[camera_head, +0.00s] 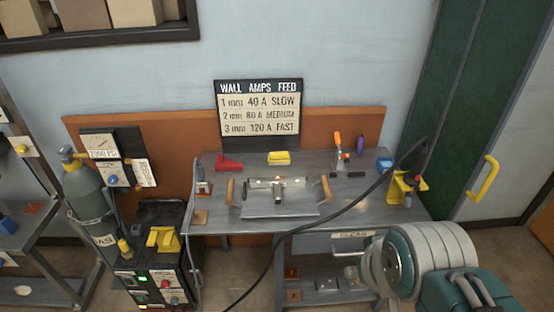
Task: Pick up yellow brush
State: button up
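A small yellow block-shaped thing (279,158) lies near the back of the grey workbench (225,226), below the sign. It looks most like the yellow brush, but it is too small to make out bristles. It sits apart from the red piece on its left and the orange-tipped tool on its right. My arm shows at the lower right, in front of the bench. I cannot make out my gripper's fingers, and nothing of mine is near the yellow thing.
A metal fixture with wooden handles (279,190) stands at the bench's middle. A red wedge (229,162), an orange-tipped tool (338,145) and a yellow clamp-like piece (400,187) are around it. A black cable crosses the right side. A gas cylinder (88,196) stands left.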

aim_at(275, 158)
jog(key=i+j+z, duration=0.2)
jog(key=i+j, duration=0.35)
jog(key=i+j+z, duration=0.15)
jog(key=i+j, duration=0.4)
jog(key=j, duration=0.2)
